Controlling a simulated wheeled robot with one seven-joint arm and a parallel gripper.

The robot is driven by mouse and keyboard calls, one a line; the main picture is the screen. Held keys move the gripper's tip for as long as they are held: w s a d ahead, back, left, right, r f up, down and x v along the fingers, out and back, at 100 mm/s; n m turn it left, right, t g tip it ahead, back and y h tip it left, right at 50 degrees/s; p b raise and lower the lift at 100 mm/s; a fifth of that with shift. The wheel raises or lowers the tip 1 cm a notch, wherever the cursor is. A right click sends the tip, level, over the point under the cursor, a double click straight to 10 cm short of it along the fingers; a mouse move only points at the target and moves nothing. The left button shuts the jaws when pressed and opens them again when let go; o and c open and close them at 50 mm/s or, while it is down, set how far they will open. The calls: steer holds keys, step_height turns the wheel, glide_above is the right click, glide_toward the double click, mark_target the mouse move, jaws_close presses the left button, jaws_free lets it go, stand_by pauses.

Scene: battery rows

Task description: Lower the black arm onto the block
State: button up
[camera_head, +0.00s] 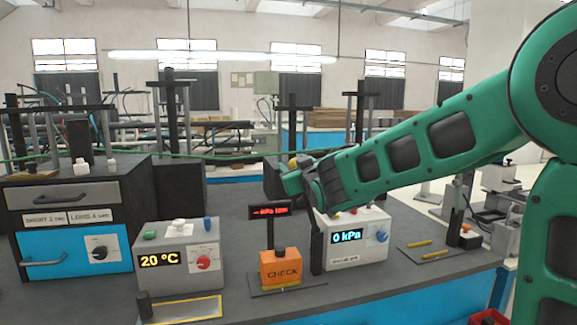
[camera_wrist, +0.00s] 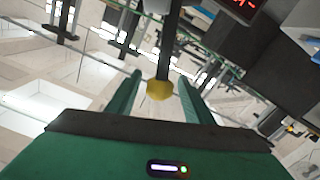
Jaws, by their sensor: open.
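The orange block marked CHECK (camera_head: 281,268) stands on a dark plate on the bench. The black arm (camera_head: 317,245) rises beside the block's right side, and its upper part is hidden behind my gripper. In the wrist view, a black bar (camera_wrist: 172,50) ends in a yellow knob (camera_wrist: 160,89), which appears to be the arm's tip. My gripper (camera_head: 292,178) is open at the height of the knob, above and behind the block. In the wrist view, the knob shows between the two spread fingers of my gripper (camera_wrist: 158,92), with gaps on both sides.
A red display (camera_head: 270,211) on a post stands at the block. A white box reading 0 kPa (camera_head: 358,238) is close on the right, and a grey box reading 20 °C (camera_head: 180,256) is to the left. A similar upright black lever (camera_head: 458,195) stands farther right.

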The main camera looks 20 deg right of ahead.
steer(key=shift+w, duration=1.9)
steer(key=shift+c, duration=0.4)
